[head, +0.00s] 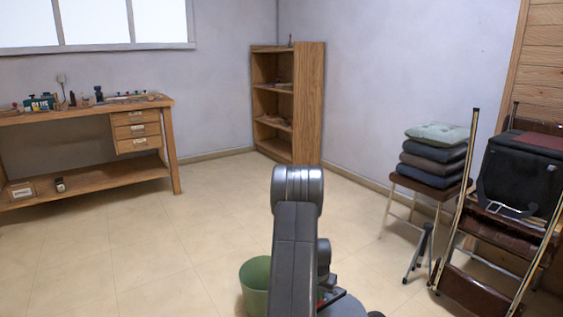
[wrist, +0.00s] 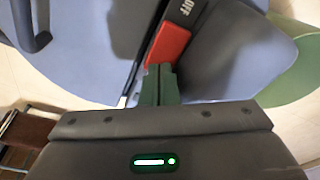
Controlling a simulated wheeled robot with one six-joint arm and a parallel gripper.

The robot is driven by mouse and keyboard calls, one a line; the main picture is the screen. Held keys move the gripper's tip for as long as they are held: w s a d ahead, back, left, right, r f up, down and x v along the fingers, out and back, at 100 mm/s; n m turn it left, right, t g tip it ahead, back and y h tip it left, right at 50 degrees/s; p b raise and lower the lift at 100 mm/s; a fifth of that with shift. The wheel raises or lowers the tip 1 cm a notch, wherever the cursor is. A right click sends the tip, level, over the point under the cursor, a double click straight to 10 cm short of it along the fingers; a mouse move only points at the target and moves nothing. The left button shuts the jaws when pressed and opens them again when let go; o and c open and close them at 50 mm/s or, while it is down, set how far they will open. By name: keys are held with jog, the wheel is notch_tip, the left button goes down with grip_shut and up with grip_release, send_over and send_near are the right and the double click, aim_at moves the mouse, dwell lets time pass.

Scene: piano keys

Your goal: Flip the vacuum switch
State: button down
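The vacuum is a blue-grey rounded body in the wrist view (wrist: 90,50), with a dark strip across it. A red switch (wrist: 168,44) sits on that strip beside white "OFF" lettering. My gripper (wrist: 158,70) points at the switch, its dark green fingers close together with nothing seen between them. The fingertips are at the lower end of the red switch; I cannot tell whether they touch it. In the head view my arm hides most of the vacuum (head: 347,306), and my gripper is not clearly visible there.
A green bin (head: 255,284) stands just left of the vacuum and also shows in the wrist view (wrist: 298,65). Folded chairs (head: 470,290) and a stool with stacked cushions (head: 430,165) stand at the right. A workbench (head: 90,182) is at the left, with open floor between.

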jog(key=shift+f, duration=0.25)
jog(key=shift+r, duration=0.1)
jog(key=shift+r+p, duration=2.15)
jog(key=shift+r, duration=1.35)
jog(key=shift+s+a, duration=0.1)
